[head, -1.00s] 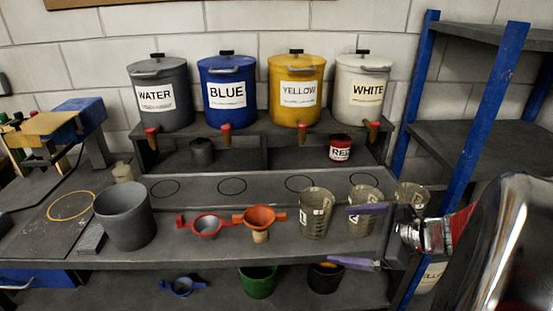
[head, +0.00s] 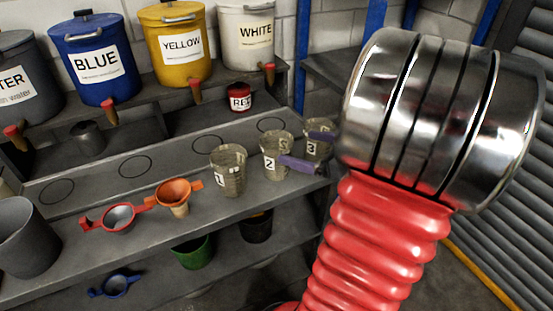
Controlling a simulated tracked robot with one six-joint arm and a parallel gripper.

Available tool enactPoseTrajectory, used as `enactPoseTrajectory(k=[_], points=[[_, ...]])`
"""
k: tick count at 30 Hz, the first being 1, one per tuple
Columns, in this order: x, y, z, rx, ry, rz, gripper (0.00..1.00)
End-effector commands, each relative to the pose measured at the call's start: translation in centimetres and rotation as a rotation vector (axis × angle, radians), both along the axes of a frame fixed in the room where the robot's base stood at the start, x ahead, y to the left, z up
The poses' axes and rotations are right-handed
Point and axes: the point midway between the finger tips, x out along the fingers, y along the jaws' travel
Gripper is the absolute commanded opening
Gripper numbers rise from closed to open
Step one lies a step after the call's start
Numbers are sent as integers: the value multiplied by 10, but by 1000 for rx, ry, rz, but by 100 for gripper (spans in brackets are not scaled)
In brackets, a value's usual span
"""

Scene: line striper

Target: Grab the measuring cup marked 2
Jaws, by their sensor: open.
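Three clear, greyish measuring cups stand in a row on the bench's front shelf in the head view. The measuring cup marked 2 (head: 271,148) is in the middle, upright. Cup 1 (head: 229,168) is at its left and cup 3 (head: 315,126) at its right. My gripper (head: 295,146) shows as two purple fingers, apart and empty, coming in from the right. The nearer finger overlaps the right side of cup 2, and the farther finger overlaps cup 3. I cannot tell if they touch. My chrome and red arm hides the rest of the gripper.
An orange funnel (head: 177,193) and a red strainer (head: 118,217) sit left of the cups. Behind are blue (head: 90,78), yellow (head: 181,70) and white (head: 245,52) paint drums with taps, and a small red pot (head: 239,92). A green cup (head: 193,254) is on the lower shelf.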

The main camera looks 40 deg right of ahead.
Motion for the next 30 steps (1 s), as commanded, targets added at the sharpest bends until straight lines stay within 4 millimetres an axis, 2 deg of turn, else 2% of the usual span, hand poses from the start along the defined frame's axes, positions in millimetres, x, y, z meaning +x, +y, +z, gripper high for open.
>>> enactPoseTrajectory(k=[21,30], points=[[75,9,-24,1,1,1,96],[79,8,-25,-1,1,-3,96]])
